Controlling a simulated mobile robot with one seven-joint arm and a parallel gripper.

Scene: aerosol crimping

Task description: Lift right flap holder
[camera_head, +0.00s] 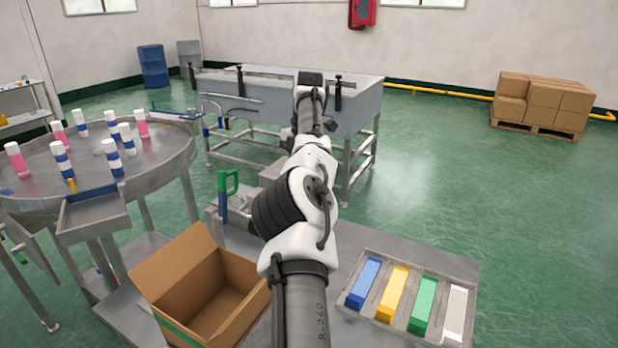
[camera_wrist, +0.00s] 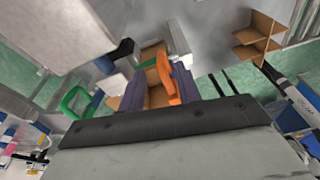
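In the wrist view, my gripper (camera_wrist: 172,82) shows two dark purple fingers spread apart. An orange handle (camera_wrist: 168,72) appears between them, closer to the right finger; I cannot tell whether they touch. It looks like one flap holder. A green handle (camera_wrist: 78,102) stands left of the fingers; in the head view this green handle (camera_head: 229,182) has a blue lower part and stands on the workbench left of my arm. The orange handle is hidden in the head view. My gripper is also hard to make out there, at or behind the arm.
An open cardboard box (camera_head: 173,272) and a tray (camera_head: 372,322) with blue, yellow, green and white blocks are near the front. A round table (camera_head: 35,195) with several cans is left. A grey workstation (camera_head: 355,95) stands ahead.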

